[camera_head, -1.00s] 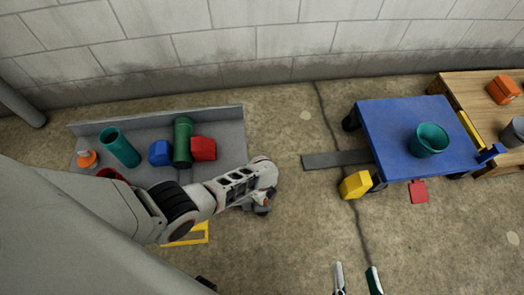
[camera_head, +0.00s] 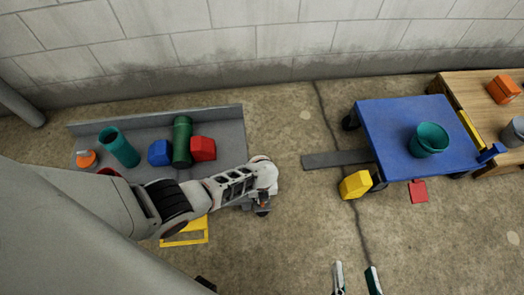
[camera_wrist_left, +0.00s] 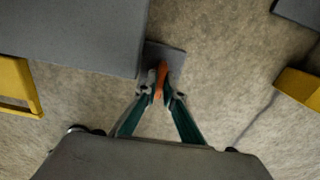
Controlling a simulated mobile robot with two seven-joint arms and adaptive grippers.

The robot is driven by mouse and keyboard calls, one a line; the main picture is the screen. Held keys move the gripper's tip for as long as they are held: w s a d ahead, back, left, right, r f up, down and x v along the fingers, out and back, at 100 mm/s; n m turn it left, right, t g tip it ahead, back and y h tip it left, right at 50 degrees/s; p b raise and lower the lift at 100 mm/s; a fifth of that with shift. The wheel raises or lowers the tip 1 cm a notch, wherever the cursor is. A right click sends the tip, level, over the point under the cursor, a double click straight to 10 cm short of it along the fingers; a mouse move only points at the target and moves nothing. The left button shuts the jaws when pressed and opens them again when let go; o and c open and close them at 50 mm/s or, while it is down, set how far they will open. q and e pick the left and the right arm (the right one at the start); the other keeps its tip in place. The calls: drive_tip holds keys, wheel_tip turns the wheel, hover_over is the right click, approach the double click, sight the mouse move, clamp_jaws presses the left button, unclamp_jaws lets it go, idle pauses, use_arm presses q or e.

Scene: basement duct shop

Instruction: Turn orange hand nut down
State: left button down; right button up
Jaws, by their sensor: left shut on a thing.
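The orange hand nut (camera_wrist_left: 161,78) shows in the left wrist view as a narrow upright orange piece in front of a small grey plate (camera_wrist_left: 168,56). My left gripper (camera_wrist_left: 162,94) has its green fingers closed in on it, with the tips on both sides. In the head view the left gripper (camera_head: 262,204) is at the right end of the grey bench, mostly hidden under my wrist, and the nut cannot be made out. My right gripper (camera_head: 355,270) shows at the bottom edge with its two fingers well apart and nothing between them.
The grey bench (camera_head: 232,150) holds a teal cup (camera_head: 119,147), blue block (camera_head: 160,153), green cylinder (camera_head: 182,140), red block (camera_head: 203,148) and orange item (camera_head: 86,158). A blue cart (camera_head: 385,125) with a green bucket (camera_head: 430,139) and a yellow block (camera_head: 355,185) stand right.

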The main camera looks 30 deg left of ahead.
use_arm(q)
drive_tip(key=shift+a, duration=0.15)
idle(0.4)
drive_tip(key=c, duration=2.2)
unclamp_jaws()
drive_tip(key=shift+f, duration=0.1)
drive_tip(key=shift+o, duration=0.2)
drive_tip(key=shift+r, duration=3.8)
